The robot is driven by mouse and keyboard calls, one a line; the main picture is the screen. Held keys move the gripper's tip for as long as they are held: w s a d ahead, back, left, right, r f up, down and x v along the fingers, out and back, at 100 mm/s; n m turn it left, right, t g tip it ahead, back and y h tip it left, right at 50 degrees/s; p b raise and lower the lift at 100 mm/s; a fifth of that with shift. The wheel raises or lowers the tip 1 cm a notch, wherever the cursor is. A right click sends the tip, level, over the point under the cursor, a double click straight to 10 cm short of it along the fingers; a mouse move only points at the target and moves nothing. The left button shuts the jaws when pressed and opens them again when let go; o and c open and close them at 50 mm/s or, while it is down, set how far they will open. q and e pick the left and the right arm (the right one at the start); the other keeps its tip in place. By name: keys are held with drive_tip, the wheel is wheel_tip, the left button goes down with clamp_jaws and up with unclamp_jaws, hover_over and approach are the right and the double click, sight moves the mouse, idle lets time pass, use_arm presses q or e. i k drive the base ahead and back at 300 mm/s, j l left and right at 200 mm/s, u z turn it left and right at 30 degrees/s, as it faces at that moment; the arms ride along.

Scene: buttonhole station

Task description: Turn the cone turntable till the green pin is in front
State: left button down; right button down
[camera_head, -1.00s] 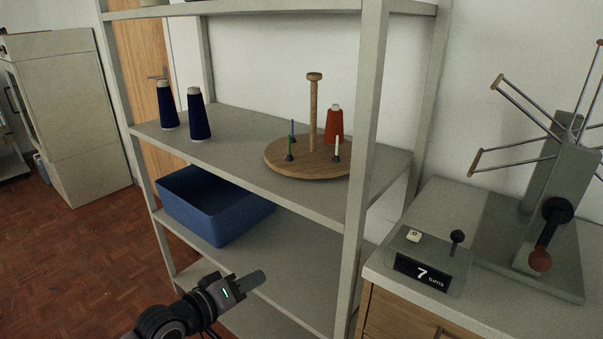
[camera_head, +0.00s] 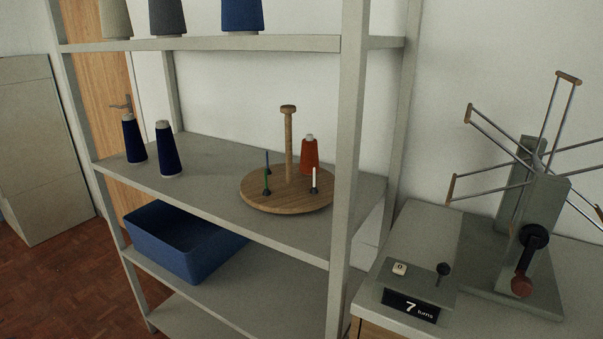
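The cone turntable (camera_head: 287,203) is a round wooden disc with a tall central post (camera_head: 289,145), standing on the middle shelf. The green pin (camera_head: 266,182) is at its front left. A blue pin (camera_head: 267,161) stands behind the green one, toward the back left. A white pin (camera_head: 314,180) is at the front right. A red cone of yarn (camera_head: 309,154) stands at the back right of the disc. Neither of my grippers is in view.
Two dark blue cones (camera_head: 167,150) stand left on the same shelf (camera_head: 215,165). A blue bin (camera_head: 180,240) sits on the shelf below. The shelf's front right upright (camera_head: 346,180) rises right of the turntable. A skein winder (camera_head: 530,220) and counter box (camera_head: 415,290) stand on the right cabinet.

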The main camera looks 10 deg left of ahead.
sight(281, 188)
drive_tip(key=i+j, duration=0.1)
drive_tip(key=j, duration=0.35)
drive_tip(key=i+j+z, duration=0.1)
drive_tip(key=j, duration=0.35)
drive_tip(key=i+j+z, duration=0.1)
drive_tip(key=j, duration=0.4)
drive_tip(key=i+j, duration=0.15)
drive_tip(key=j, duration=0.3)
drive_tip(key=i+j+z, duration=0.1)
drive_tip(key=j, duration=0.4)
